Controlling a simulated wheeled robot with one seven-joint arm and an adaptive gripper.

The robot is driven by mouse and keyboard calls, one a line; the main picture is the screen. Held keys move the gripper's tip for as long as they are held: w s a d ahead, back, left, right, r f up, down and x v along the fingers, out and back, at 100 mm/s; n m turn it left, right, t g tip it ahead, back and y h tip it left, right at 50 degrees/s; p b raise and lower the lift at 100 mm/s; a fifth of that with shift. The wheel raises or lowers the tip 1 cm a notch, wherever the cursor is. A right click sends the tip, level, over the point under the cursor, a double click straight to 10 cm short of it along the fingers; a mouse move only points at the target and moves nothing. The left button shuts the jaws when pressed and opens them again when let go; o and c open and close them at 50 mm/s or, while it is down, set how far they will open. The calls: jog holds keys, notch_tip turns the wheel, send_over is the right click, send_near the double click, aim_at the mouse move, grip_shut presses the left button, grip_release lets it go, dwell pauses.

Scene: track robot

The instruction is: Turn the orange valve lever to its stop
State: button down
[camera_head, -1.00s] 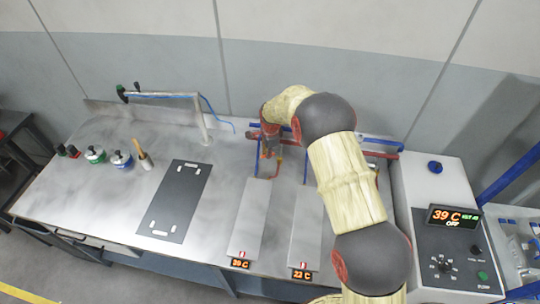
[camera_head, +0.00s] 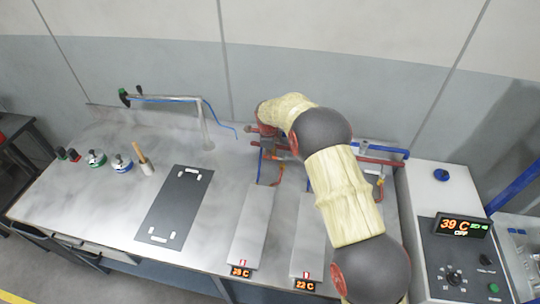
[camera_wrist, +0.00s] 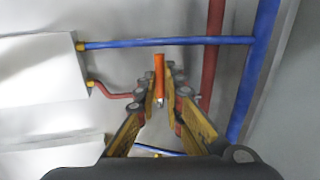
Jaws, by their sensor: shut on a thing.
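The orange valve lever (camera_wrist: 159,76) stands out between my gripper's fingertips in the wrist view, pointing up in the picture. In the head view my gripper (camera_head: 274,148) is at the pipework behind the plates, partly hidden by my own arm. The valve body under the lever is hidden by my gripper.
Blue pipes (camera_wrist: 160,42) and a red pipe (camera_wrist: 212,60) run close around my gripper. Two grey plates (camera_head: 252,228) with temperature displays lie in front. A control box (camera_head: 455,250) stands at the right. The bench's left part holds a black mat (camera_head: 176,205).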

jog(key=c, duration=1.9)
grip_release()
notch_tip(320, 180, up, 12)
jog(key=s, duration=0.2)
jog(key=shift+s+a+f, duration=0.15)
jog(key=shift+a, duration=0.1)
